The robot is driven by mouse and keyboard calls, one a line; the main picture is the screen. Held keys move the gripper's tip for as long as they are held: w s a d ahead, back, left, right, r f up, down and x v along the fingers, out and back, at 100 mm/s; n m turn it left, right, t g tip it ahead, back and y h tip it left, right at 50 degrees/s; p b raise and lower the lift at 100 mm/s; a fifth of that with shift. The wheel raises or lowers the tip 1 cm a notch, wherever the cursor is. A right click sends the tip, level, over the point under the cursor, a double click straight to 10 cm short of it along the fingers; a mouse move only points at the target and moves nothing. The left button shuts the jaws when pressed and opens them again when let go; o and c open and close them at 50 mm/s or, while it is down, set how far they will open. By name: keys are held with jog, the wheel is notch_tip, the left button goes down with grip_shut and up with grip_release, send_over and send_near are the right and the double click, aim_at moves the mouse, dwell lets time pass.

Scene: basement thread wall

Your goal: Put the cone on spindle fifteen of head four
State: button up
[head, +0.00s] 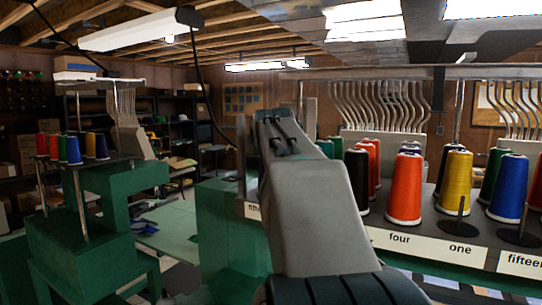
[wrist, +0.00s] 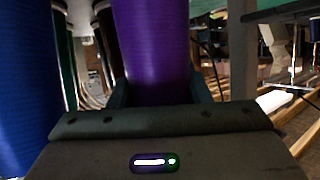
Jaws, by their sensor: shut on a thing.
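A purple cone (wrist: 152,45) is between the fingers of my gripper (wrist: 160,92) in the wrist view, and the gripper is shut on it. My arm hides the gripper and this cone in the head view. A label reading "fifteen" (head: 521,263) is on the rack edge at the right, partly cut off. A bare spindle (head: 522,222) with a round base stands behind it, in front of a blue cone (head: 508,188). Another bare spindle (head: 461,206) stands above "one".
An orange cone (head: 404,188), a yellow cone (head: 454,182) and a black cone (head: 358,180) stand close together on the rack. A blue cone (wrist: 25,90) is close left of my gripper in the wrist view. A green machine (head: 105,205) stands at the left.

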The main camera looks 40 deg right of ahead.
jog(key=shift+f, duration=0.2)
jog(key=shift+r, duration=0.1)
jog(key=o, duration=1.1)
jog(key=shift+s+a, duration=0.1)
